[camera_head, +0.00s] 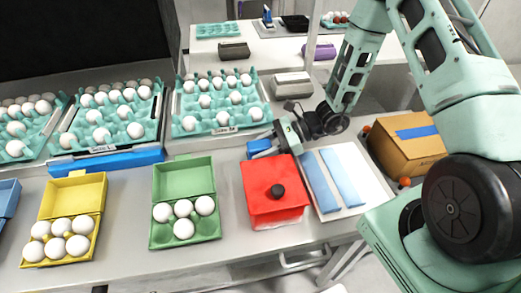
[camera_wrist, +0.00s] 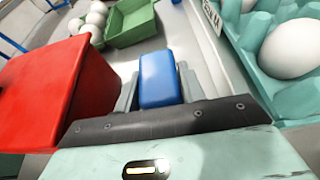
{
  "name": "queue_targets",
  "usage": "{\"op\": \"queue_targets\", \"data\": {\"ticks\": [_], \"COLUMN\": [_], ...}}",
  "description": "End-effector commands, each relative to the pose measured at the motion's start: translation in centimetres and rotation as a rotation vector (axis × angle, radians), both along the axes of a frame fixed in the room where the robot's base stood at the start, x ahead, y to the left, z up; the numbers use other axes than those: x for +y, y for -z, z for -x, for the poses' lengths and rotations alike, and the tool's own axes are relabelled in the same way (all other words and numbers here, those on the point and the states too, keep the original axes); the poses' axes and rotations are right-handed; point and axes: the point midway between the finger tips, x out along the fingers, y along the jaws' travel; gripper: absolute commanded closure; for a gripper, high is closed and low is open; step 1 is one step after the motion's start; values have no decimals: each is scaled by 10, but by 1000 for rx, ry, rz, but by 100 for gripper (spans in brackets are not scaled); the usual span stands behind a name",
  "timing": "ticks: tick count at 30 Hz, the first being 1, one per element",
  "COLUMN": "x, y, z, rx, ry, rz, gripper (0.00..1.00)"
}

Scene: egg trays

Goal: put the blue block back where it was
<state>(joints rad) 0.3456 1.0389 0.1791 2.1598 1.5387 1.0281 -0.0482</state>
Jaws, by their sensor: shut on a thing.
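The blue block (camera_wrist: 158,79) sits between the two fingers of my gripper (camera_wrist: 157,88) in the wrist view, and the gripper is shut on it. In the head view the blue block (camera_head: 258,147) shows at the tip of my gripper (camera_head: 270,143), just behind the red box (camera_head: 272,210) and in front of the right-hand egg tray. Whether the block touches the table or hangs just above it, I cannot tell. The red box (camera_wrist: 50,95) is close on the left in the wrist view.
A white board (camera_head: 352,160) with two light blue strips lies right of the red box. Open green (camera_head: 185,178) and yellow (camera_head: 78,190) cartons with white eggs stand left. Teal egg trays (camera_head: 218,128) line the back. A cardboard box (camera_head: 408,150) is at right.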

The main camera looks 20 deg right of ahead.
Motion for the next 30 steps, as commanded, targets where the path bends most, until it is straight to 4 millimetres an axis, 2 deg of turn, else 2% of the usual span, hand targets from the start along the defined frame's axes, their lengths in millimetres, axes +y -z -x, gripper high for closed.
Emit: {"op": "queue_targets", "data": {"ticks": [4,16,17,18,19,30], "x": [0,0,0,0,0,0], "y": [13,19,18,17,17,11], "z": [0,0,0,0,0,0], "rx": [0,0,0,0,0,-1], "ry": [0,0,0,0,0,0], "rz": [0,0,0,0,0,0], "gripper": [88,88,55,44,38,38]}}
